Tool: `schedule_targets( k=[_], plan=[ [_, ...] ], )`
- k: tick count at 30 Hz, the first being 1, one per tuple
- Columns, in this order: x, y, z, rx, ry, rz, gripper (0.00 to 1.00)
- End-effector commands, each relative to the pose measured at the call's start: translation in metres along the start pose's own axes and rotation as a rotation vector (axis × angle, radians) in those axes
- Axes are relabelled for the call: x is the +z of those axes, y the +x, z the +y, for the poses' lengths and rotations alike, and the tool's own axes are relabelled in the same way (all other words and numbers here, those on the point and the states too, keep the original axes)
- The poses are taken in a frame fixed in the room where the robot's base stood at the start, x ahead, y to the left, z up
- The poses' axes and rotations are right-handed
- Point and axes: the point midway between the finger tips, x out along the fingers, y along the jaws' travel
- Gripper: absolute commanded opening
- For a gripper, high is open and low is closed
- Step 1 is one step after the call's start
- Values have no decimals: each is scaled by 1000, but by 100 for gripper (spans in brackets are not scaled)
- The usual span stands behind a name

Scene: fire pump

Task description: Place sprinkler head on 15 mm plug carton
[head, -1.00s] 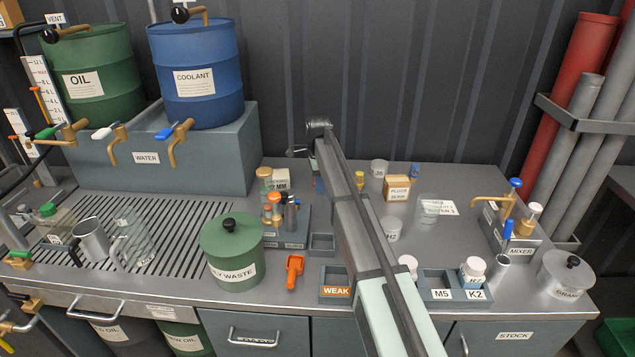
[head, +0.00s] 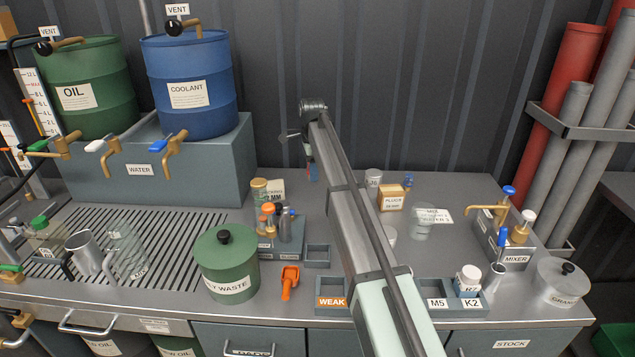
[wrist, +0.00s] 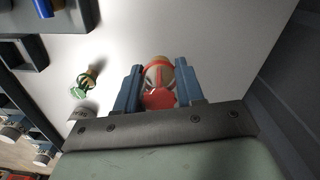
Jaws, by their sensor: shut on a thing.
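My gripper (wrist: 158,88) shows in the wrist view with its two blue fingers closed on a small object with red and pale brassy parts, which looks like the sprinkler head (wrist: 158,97). In the head view my gripper (head: 310,160) is at the far end of my arm, above the back of the counter, and the held object is too small to make out. The plug carton (head: 392,190), a small tan box with a white label, stands on the counter to the right of my gripper. Its size print is hard to read.
A grey jar (head: 374,178) and a small blue item (head: 408,181) stand by the carton. A tool rack (head: 275,250) is left of my arm. A green and brass piece (wrist: 83,83) lies on the surface in the wrist view.

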Motion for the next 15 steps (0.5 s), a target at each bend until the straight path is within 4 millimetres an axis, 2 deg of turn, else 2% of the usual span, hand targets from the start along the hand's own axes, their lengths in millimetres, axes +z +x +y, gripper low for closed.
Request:
schedule_targets(
  k=[4,7,11,15],
  plan=[
    [-17,-11,0,0,19,0,6],
    [-44,-16,0,-1,49,0,6],
    [-93,-28,4,-1,105,-1,6],
    [-151,-44,15,-1,172,-1,6]
  ],
)
